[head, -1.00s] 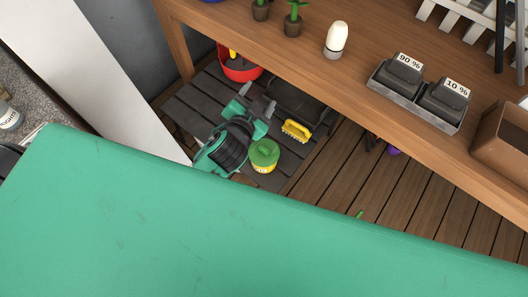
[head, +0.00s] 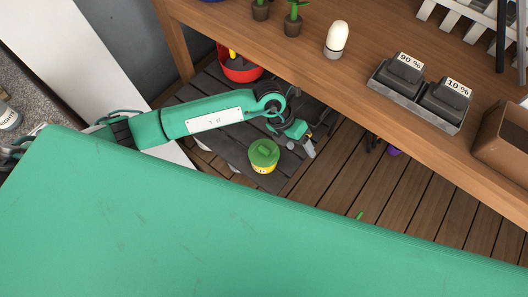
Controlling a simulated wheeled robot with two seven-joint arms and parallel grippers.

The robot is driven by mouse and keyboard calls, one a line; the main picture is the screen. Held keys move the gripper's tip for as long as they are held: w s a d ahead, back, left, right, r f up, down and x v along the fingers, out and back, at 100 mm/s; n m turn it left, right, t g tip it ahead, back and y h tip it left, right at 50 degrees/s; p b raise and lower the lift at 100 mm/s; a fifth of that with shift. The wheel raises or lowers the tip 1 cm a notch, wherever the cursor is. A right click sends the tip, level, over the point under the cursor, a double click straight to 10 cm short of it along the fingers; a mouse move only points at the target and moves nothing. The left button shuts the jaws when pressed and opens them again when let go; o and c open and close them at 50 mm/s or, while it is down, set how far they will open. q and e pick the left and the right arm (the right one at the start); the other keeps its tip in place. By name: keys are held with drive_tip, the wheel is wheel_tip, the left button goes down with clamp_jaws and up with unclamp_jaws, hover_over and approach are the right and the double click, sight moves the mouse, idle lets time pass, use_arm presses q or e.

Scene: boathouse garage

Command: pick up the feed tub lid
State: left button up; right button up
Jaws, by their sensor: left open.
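The feed tub lid (head: 264,150) is a round green lid with a raised grip. It sits on top of a small yellow tub (head: 263,168) on the dark slatted lower shelf. My left gripper (head: 316,134) is open, to the right of the lid and slightly higher in the picture, apart from it. The left arm reaches across the shelf above and left of the tub. The lid's top is unobstructed. My right gripper is not in view.
The wooden bench top (head: 350,75) overhangs the shelf's back. A red pot (head: 240,68) stands at the back of the slatted shelf (head: 235,155). Bench items include a white-domed lamp (head: 336,40) and a metal tray (head: 415,97) with two dark weights. Wooden floor lies to the right.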

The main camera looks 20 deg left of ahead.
use_arm(q)
drive_tip(key=w+a+f+y, duration=0.1)
drive_tip(key=w+a+y, duration=0.15)
drive_tip(key=a, duration=0.25)
drive_tip(key=w+a+f+y, duration=0.1)
drive_tip(key=w+a+y, duration=0.15)
drive_tip(key=a, duration=0.35)
drive_tip(key=y, duration=0.1)
hover_over(264, 149)
drive_tip(key=shift+t, duration=0.4)
drive_tip(key=f, duration=0.8)
drive_tip(key=shift+w+d+f, duration=0.15)
drive_tip(key=shift+d, duration=0.1)
drive_tip(key=shift+a+f+p, duration=0.15)
drive_tip(key=shift+f+p, duration=0.1)
drive_tip(key=shift+f, duration=0.95)
drive_tip(key=shift+a+f+p, duration=0.15)
drive_tip(key=shift+f+p, duration=0.1)
drive_tip(key=shift+f, duration=1.4)
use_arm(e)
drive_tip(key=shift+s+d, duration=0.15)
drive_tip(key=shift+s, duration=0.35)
use_arm(q)
drive_tip(key=shift+c, duration=1.3)
drive_tip(key=c, duration=0.8)
drive_tip(key=shift+r, duration=0.1)
